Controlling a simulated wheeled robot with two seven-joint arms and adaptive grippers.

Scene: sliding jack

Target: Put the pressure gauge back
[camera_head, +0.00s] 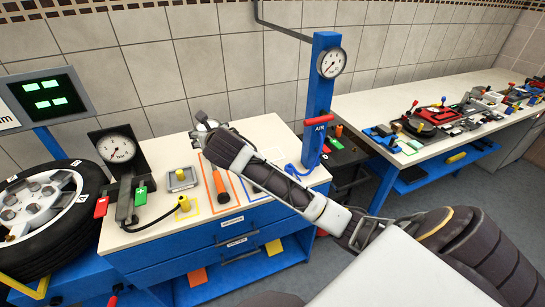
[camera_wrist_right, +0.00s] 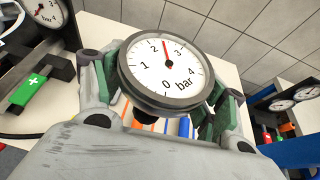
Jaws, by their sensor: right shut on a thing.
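The pressure gauge (camera_wrist_right: 165,70) is a round white dial with a dark rim, a "bar" scale and a red needle near 2. In the right wrist view it sits between the two fingers of my right gripper (camera_wrist_right: 165,100), which is shut on it. In the head view my right gripper (camera_head: 205,130) is over the back of the white workbench (camera_head: 265,135); the gauge is mostly hidden there by the gripper. My left gripper is not in view.
A black stand with a gauge (camera_head: 116,148), green and red tags, and a tyre (camera_head: 42,215) are at left. A grey box (camera_head: 181,179), a yellow-knobbed part (camera_head: 184,203) and an orange-handled tool (camera_head: 222,187) lie on the bench. A blue post (camera_head: 320,100) with a gauge stands at right.

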